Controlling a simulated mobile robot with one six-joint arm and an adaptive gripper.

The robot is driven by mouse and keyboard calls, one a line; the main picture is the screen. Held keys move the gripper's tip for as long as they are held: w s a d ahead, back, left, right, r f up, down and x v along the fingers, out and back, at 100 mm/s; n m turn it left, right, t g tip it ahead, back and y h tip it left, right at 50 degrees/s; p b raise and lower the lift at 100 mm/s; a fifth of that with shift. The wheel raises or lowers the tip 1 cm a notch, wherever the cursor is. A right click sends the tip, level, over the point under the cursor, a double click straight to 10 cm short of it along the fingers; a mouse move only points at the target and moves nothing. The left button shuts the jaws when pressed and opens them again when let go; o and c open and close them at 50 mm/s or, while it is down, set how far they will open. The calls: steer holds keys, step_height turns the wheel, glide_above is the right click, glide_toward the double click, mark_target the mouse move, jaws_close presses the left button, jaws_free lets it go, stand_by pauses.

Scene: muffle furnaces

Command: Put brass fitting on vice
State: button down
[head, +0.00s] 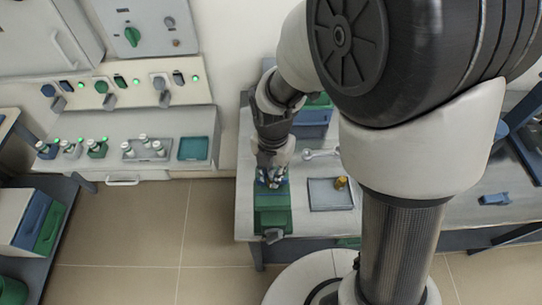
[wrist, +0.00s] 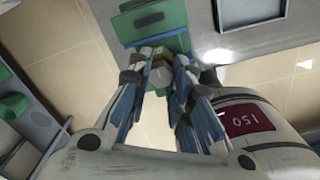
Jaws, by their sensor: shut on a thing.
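My gripper (head: 271,180) is at the green vice (head: 273,215) on the workbench, at the vice's far end. In the wrist view my gripper (wrist: 160,66) has its fingers closed around a small hexagonal piece with a yellowish edge, the brass fitting (wrist: 160,74). In the head view the fingers hide this piece. The vice (wrist: 143,24) also shows just beyond the fingertips in the wrist view. I cannot tell whether the held piece touches the vice.
A shallow grey tray (head: 325,204) lies right of the vice, with another brass-coloured piece (head: 341,183) at its right edge. A wrench (head: 318,155) lies behind the tray. Furnace controls stand at back left.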

mark_target(272, 181)
step_height(272, 181, down, 5)
steer(key=shift+b, duration=0.75)
steer(key=shift+r, duration=0.1)
steer(key=c, duration=1.9)
jaws_free()
steer(key=shift+f, duration=0.25)
steer(key=o, duration=0.4)
steer(key=shift+r, duration=0.1)
steer(key=shift+o, duration=0.2)
